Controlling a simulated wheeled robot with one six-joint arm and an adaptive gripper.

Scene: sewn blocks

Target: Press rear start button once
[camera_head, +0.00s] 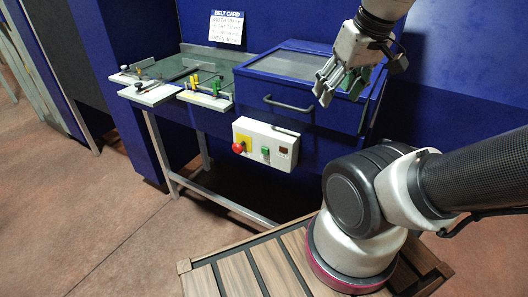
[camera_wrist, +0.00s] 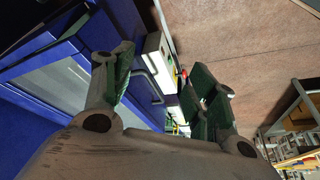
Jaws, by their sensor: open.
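A white control box (camera_head: 265,144) is fixed to the front of the blue bench. It carries a red mushroom knob (camera_head: 238,147) on a yellow plate, a green button (camera_head: 265,153) and a small dark window (camera_head: 283,150). I cannot tell whether this green button is the rear start button. My gripper (camera_head: 325,90) is open and empty, above and right of the box, in front of the blue cabinet. In the wrist view my gripper's fingers (camera_wrist: 160,78) stand apart, with the box (camera_wrist: 156,45) and red knob (camera_wrist: 184,73) visible between and beyond them.
A blue cabinet (camera_head: 293,95) with a dark handle stands beside a glass-topped bench with white plates, yellow and green clamps (camera_head: 194,83). A card headed BELT CARD (camera_head: 226,27) hangs on the blue wall; its smaller text is unreadable. The floor (camera_head: 110,215) in front is clear.

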